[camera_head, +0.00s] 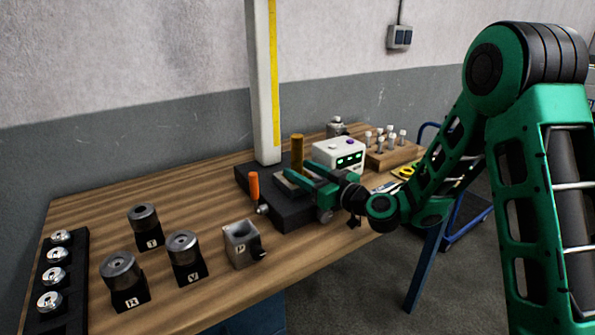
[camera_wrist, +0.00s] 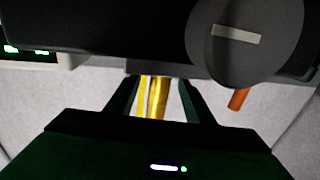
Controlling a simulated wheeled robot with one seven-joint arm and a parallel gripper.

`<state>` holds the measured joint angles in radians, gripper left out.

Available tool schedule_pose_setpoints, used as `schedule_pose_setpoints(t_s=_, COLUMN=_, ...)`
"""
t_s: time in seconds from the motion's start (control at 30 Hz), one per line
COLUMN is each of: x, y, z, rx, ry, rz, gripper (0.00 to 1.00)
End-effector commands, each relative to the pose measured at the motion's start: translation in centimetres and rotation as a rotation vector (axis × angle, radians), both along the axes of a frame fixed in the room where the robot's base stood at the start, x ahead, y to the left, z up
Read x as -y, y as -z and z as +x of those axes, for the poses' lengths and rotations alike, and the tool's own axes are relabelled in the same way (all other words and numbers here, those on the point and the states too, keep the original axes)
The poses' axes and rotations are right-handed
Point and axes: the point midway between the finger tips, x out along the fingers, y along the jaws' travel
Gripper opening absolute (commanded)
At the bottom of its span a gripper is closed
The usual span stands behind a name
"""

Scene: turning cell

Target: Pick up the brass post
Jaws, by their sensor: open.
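The brass post (camera_head: 297,149) stands upright at the dark fixture (camera_head: 293,214) on the wooden bench; its lower end is hidden behind my gripper. My gripper (camera_head: 296,175) reaches in from the right, low and roughly level, with its green fingers apart near the post. In the wrist view, a golden upright shape that looks like the brass post (camera_wrist: 158,98) shows between the two open fingers (camera_wrist: 158,88). I cannot tell whether either finger touches it.
A white pillar (camera_head: 260,80) with a yellow stripe rises just behind. An orange-handled part (camera_head: 254,186) stands left of the gripper, and a white box with green digits (camera_head: 338,153) stands right. Labelled metal pieces (camera_head: 183,245) and a grey block (camera_head: 239,240) are at front left.

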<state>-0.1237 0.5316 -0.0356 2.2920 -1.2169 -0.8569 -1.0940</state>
Motion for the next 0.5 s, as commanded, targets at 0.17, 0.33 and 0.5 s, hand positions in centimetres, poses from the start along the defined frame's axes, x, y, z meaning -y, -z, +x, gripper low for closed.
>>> schedule_pose_setpoints(t_s=0.17, x=-1.4, y=0.0, z=1.4, rx=0.002, ry=-0.002, rz=-0.002, gripper=0.48)
schedule_pose_setpoints(t_s=0.33, x=-1.6, y=0.0, z=1.8, rx=0.001, ry=0.000, rz=-0.001, gripper=0.48)
schedule_pose_setpoints(t_s=0.5, x=-1.6, y=0.0, z=1.7, rx=-0.001, ry=0.000, rz=-0.001, gripper=0.41)
